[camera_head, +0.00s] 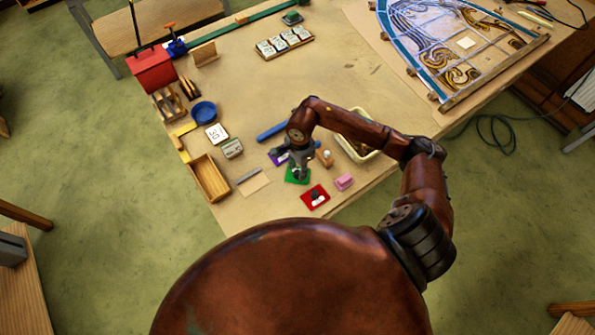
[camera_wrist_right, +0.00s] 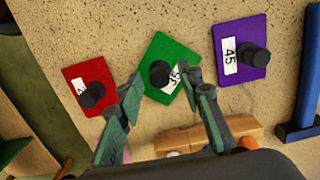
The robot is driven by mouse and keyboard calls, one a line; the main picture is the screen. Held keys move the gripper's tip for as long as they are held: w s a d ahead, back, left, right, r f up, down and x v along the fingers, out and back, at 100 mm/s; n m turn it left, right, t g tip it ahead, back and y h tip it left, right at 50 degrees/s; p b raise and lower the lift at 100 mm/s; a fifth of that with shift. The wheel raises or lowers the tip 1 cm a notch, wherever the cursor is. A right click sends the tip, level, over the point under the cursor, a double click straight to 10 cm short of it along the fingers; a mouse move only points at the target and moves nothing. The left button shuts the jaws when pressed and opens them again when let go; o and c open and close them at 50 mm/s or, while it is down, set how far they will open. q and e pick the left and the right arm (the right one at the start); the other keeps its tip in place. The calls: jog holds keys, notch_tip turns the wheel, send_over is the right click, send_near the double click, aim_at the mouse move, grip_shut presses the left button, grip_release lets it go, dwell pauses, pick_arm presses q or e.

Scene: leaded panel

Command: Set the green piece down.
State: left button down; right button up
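In the head view the green piece (camera_head: 290,179) is partly hidden under my right gripper (camera_head: 298,172). In the wrist view my right gripper (camera_wrist_right: 165,82) is open, its fingers apart on either side of the green piece's knob and not touching it. My left gripper is not in view.
The red piece (camera_head: 309,202) and a pink block (camera_head: 344,182) lie close by on the right. A cream tray (camera_head: 372,155), a blue bar (camera_head: 272,131) and a wooden box (camera_head: 209,178) are around. The leaded panel (camera_head: 440,45) is at the far right. The table's middle is clear.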

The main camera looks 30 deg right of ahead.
aim_at(298, 171)
notch_tip(298, 171, up, 11)
jog(key=b, duration=0.2)
jog(key=shift+d+f, duration=0.15)
jog(key=shift+d, duration=0.1)
jog(key=shift+a+f, duration=0.1)
